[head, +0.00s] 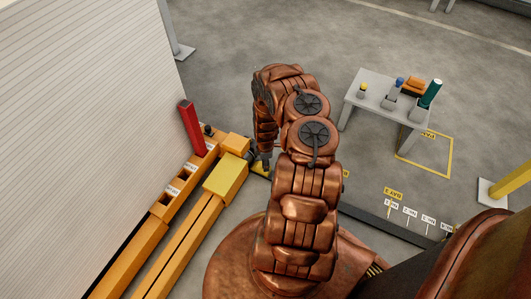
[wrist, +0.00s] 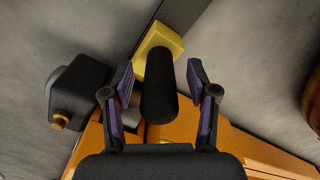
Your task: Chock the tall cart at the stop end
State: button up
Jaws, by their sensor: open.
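A yellow block (wrist: 160,40) with a black cylindrical handle (wrist: 159,92) looks like the chock. In the head view the yellow block (head: 259,171) lies low beside the end of the orange structure, partly hidden by my arm. My gripper (wrist: 160,76) is open, with one finger on each side of the handle; I cannot tell whether either touches it. In the head view my gripper (head: 263,163) points down at the block. An orange body with a yellow top (head: 225,178) stands just left of it. I cannot tell which body is the tall cart.
A red post (head: 191,128) rises from the labelled orange beam (head: 172,192) beside a white ribbed wall (head: 80,100). A dark box with an orange knob (wrist: 82,90) is close left of my gripper. A grey table (head: 372,88) holds small objects. Open floor lies behind.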

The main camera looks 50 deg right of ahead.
jog(key=shift+r, duration=5.45)
jog(key=shift+r, duration=0.1)
jog(key=s+a+r+m+p, duration=0.15)
jog(key=a+r+p, duration=0.4)
jog(key=r, duration=0.95)
jog(key=a+r+m+g+p, duration=0.1)
jog(key=a+r+m+p, duration=0.35)
jog(key=r, duration=1.15)
jog(key=a+r+p, duration=0.6)
jog(key=r+p, duration=0.1)
jog(key=r, duration=0.8)
jog(key=s+a+r+m+p, duration=0.1)
jog(key=s+a+r+p, duration=0.35)
jog(key=r, duration=0.45)
jog(key=s+a+r+m+p, duration=0.2)
jog(key=s+a+r+p, duration=0.3)
jog(key=r, duration=0.4)
jog(key=s+a+r+p, duration=0.3)
jog(key=s+r, duration=0.3)
jog(key=s, duration=0.1)
jog(key=s+a+r+m+g+p, duration=0.1)
jog(key=s+a+r+p, duration=0.2)
jog(key=s+r, duration=0.4)
jog(key=shift+a+r+m+p, duration=0.15)
jog(key=shift+a+m+p, duration=0.15)
jog(key=shift+a+p, duration=0.05)
